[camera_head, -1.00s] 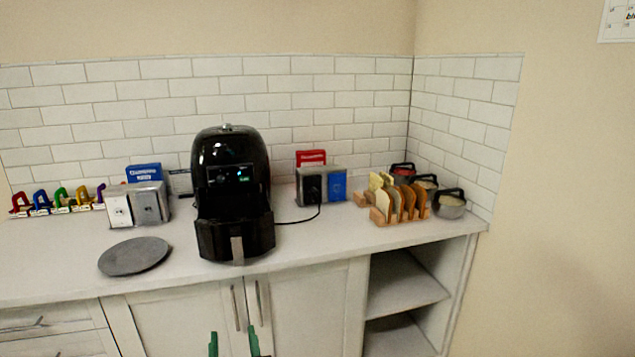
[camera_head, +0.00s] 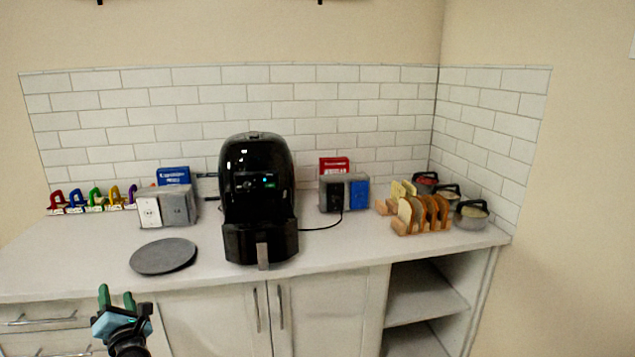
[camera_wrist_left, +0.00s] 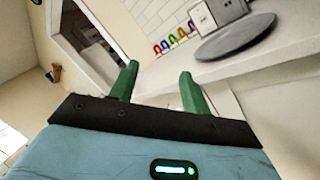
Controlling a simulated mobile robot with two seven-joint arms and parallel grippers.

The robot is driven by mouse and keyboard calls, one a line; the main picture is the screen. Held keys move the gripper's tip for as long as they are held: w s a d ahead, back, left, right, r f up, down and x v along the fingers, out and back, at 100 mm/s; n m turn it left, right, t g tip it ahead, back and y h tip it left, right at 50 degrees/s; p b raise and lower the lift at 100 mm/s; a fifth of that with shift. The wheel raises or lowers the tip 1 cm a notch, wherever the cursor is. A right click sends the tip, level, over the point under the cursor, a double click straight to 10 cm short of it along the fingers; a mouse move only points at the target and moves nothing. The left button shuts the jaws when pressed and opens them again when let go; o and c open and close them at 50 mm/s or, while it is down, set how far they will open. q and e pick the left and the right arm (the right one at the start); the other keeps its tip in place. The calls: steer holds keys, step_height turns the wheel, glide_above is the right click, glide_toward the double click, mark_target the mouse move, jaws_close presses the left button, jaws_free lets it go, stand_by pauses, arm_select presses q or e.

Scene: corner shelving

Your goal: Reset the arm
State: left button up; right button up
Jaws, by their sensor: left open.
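My left gripper (camera_head: 116,298) is at the lower left of the head view, in front of the drawers and below the counter edge. Its two green fingers are apart with nothing between them. In the left wrist view the same open fingers (camera_wrist_left: 160,90) point toward the counter front, clear of everything. My right gripper is not in view.
The white counter (camera_head: 90,262) holds a grey round plate (camera_head: 163,257), a black air fryer (camera_head: 258,195), outlet boxes (camera_head: 167,207), a wooden rack with bread slices (camera_head: 422,212) and several lidded pots (camera_head: 471,213). Open shelves (camera_head: 425,290) are at the right. Free room lies before the cabinets.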

arm_select(q)
steer(key=w+d+r+m+t+h, duration=0.1)
steer(key=w+d+m+t+h, duration=0.15)
steer(key=d+m+h, duration=0.6)
steer(key=w+d+m+t+h, duration=0.2)
steer(key=d+m+t+h, duration=0.15)
steer(key=m, duration=1.05)
step_height(320, 180, down, 10)
steer(key=a+f+m+g, duration=0.1)
steer(key=m+g, duration=0.5)
steer(key=m, duration=0.9)
steer(key=s+d+f+g+h, duration=0.1)
steer(key=s+d+f, duration=0.4)
steer(key=s+f, duration=0.35)
steer(key=s+d+f+g+h, duration=0.1)
steer(key=s+d+f, duration=0.2)
steer(key=s, duration=0.9)
steer(key=s+d+f+g, duration=0.2)
steer(key=s+d+f, duration=0.2)
steer(key=s, duration=0.8)
steer(key=s+d+f+n+g+h, duration=0.1)
steer(key=s+d, duration=0.5)
steer(key=s, duration=0.7)
step_height(320, 180, down, 2)
steer(key=shift+f+g+h, duration=0.2)
steer(key=shift+g+h, duration=0.1)
steer(key=shift+g, duration=0.3)
